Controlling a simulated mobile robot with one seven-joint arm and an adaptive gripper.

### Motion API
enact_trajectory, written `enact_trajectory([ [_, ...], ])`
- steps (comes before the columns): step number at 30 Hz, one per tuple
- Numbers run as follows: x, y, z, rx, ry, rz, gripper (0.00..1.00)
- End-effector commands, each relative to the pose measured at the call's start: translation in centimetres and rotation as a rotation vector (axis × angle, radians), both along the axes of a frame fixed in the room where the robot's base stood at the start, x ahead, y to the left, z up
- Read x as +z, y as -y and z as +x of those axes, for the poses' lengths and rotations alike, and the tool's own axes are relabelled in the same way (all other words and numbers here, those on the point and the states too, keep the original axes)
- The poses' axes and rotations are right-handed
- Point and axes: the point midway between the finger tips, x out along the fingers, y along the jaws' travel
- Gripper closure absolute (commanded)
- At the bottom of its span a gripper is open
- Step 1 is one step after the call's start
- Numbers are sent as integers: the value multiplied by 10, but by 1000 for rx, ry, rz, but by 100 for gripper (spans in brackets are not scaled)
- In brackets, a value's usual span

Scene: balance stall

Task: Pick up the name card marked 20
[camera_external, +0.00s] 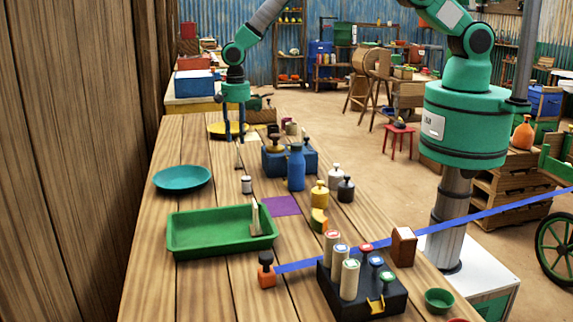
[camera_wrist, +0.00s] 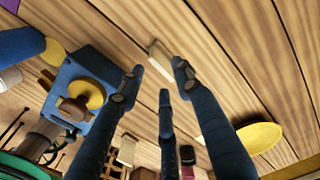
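A thin pale card (camera_wrist: 158,56) stands on the wooden table just beyond my fingertips in the wrist view. In the external view a thin upright sliver, likely the same card (camera_external: 239,158), shows below my gripper. I cannot read any number on it. My gripper (camera_external: 235,138) points down above the table. In the wrist view its three dark blue fingers (camera_wrist: 158,76) are spread apart with nothing between them, the tips near the card. A similar pale upright piece (camera_external: 254,218) stands in the green tray (camera_external: 185,247); its marking is not readable.
A blue box with a brass knob (camera_external: 274,160) and a blue bottle (camera_external: 296,170) stand to the right of my gripper. A yellow plate (camera_external: 216,129) lies behind it. A small white-sided weight (camera_external: 247,185) and a teal plate (camera_external: 182,179) are nearer the camera.

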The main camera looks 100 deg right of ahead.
Motion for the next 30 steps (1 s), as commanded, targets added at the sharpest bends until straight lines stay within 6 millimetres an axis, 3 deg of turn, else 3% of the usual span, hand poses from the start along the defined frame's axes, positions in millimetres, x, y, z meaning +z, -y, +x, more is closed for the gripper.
enact_trajectory([
  [14,-4,0,0,0,0,0,66],
  [30,-48,1,-2,0,0,0,66],
])
